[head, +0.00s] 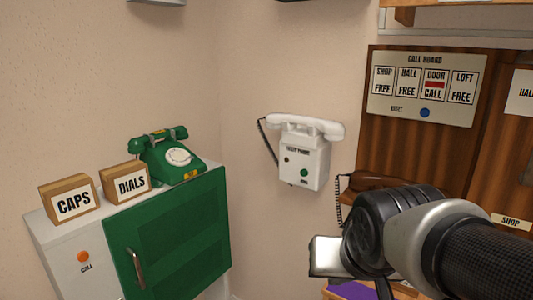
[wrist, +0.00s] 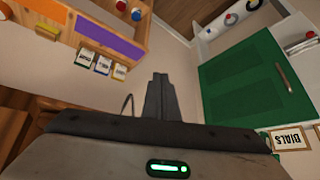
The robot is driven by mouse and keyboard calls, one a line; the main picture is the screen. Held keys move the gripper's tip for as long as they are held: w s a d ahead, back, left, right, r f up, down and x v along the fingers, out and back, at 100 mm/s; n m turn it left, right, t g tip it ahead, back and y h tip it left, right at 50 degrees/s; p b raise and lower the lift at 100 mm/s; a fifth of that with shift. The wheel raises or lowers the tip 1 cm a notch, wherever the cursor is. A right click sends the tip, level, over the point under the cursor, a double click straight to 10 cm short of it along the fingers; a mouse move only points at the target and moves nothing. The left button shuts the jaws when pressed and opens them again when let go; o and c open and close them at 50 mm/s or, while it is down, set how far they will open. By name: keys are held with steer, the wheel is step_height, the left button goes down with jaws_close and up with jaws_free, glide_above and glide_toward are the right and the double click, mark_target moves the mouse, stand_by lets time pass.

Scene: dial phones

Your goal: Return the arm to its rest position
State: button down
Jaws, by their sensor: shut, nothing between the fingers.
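My arm comes in from the lower right of the head view, with its wrist in front of the wooden board. My gripper (wrist: 160,80) shows in the wrist view with its two dark fingers together and nothing between them. In the head view the fingertips are hard to make out beside the pale block-shaped part at the wrist. The gripper is in the air, apart from the phones and the cabinet.
A green dial phone (head: 172,157) and boxes marked CAPS (head: 72,203) and DIALS (head: 127,183) stand on a cabinet with a green door (head: 170,240). A white phone (head: 304,150) hangs on the wall. The call board (head: 425,88) shows a red mark under DOOR.

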steer(key=s+d+r+n+g+p, duration=0.1)
steer(key=s+d+r+p, duration=0.15)
steer(key=s, duration=0.45)
step_height(320, 180, up, 19)
steer(key=p, duration=1.7)
steer(key=shift+a+f+p, duration=0.15)
steer(key=shift+a+p, duration=0.25)
steer(key=shift+w+a, duration=0.1)
